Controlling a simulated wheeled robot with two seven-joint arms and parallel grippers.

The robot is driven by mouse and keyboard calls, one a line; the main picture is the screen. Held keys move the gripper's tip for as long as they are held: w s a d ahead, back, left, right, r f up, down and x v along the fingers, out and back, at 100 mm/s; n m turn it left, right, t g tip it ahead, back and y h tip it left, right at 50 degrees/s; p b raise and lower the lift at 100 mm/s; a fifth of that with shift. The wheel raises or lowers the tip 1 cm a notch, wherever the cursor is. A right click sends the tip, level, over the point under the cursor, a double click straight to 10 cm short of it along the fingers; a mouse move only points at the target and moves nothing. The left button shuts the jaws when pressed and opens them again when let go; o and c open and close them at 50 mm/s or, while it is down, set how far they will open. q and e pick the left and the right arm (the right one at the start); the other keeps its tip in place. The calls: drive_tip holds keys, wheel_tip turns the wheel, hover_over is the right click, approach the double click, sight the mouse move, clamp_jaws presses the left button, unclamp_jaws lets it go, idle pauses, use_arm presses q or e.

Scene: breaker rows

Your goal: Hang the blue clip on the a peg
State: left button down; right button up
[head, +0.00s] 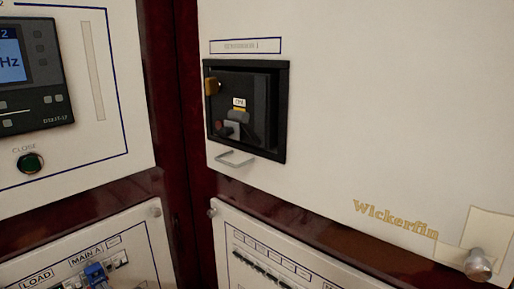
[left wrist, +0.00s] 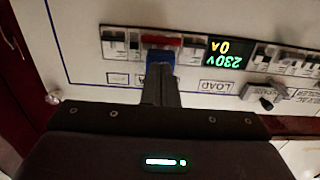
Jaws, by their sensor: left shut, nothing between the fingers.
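The blue clip (left wrist: 160,57) shows in the left wrist view at the breaker row, just below a red part (left wrist: 160,40). In the head view a blue piece, which looks like the same clip (head: 95,272), is at the bottom left by the MAIN A label. My left gripper (left wrist: 160,75) is shut, its fingertips right at the clip and partly covering it; I cannot tell whether they touch. In the head view I cannot make the gripper out clearly. A pale knob-like peg (head: 479,264) sticks out at the lower right of the head view. My right gripper is not in view.
A black breaker unit (head: 246,108) sits in the right panel, with a thin metal handle (head: 235,159) below it. A lit display (left wrist: 226,53) and more breakers line the row.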

use_arm(q)
drive_tip(key=shift+x, duration=0.95)
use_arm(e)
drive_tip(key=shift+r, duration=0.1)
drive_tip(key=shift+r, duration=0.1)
